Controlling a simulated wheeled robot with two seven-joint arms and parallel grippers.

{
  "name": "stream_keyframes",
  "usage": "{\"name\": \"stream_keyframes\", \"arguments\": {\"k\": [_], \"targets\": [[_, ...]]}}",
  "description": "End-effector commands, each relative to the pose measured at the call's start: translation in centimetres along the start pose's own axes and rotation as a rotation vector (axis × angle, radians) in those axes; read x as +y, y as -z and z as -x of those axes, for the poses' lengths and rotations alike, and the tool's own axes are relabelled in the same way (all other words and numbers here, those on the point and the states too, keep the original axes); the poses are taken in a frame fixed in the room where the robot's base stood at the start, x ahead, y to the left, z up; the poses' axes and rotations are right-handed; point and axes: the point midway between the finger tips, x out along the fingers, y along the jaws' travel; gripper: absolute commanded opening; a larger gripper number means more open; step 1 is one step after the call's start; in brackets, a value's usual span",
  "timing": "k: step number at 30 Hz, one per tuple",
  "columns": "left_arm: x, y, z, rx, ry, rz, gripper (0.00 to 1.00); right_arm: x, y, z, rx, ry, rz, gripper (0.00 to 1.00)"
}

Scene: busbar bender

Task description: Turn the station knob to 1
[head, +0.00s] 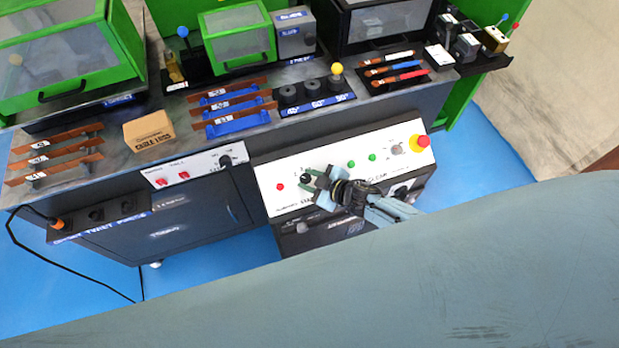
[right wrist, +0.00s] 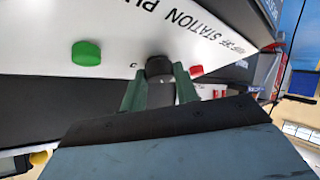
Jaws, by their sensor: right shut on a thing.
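The station knob (head: 306,178) is a small black knob on the sloped white control panel (head: 268,197), between a red button at left and green buttons at right. My right gripper (head: 312,183) is at the panel, its green fingers shut on the knob. In the right wrist view, the dark round knob (right wrist: 159,68) sits between the two green fingertips (right wrist: 160,88), one on each side. The panel's "STATION" lettering (right wrist: 192,22) shows upside down there. The knob's pointer and the number it points at cannot be read. My left gripper is not in view.
A red button (head: 280,187) and green buttons (head: 351,164) flank the knob. A red emergency stop with a yellow base (head: 419,143) is at the panel's right end. Behind, the bench holds copper bars on blue racks (head: 232,108) and a cardboard box (head: 149,131).

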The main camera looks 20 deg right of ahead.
Motion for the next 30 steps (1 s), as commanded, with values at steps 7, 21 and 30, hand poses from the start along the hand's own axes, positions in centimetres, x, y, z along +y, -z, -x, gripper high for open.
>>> {"name": "stream_keyframes", "arguments": {"k": [7,21,30], "targets": [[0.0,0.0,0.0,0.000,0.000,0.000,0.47,0.1,-0.1,0.0,-0.001,0.006,0.009,0.07],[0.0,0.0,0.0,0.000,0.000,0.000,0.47,0.0,0.0,0.0,0.000,0.005,0.008,0.52],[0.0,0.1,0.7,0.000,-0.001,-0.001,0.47,0.1,0.1,1.0,-0.001,0.005,0.007,0.52]]}}
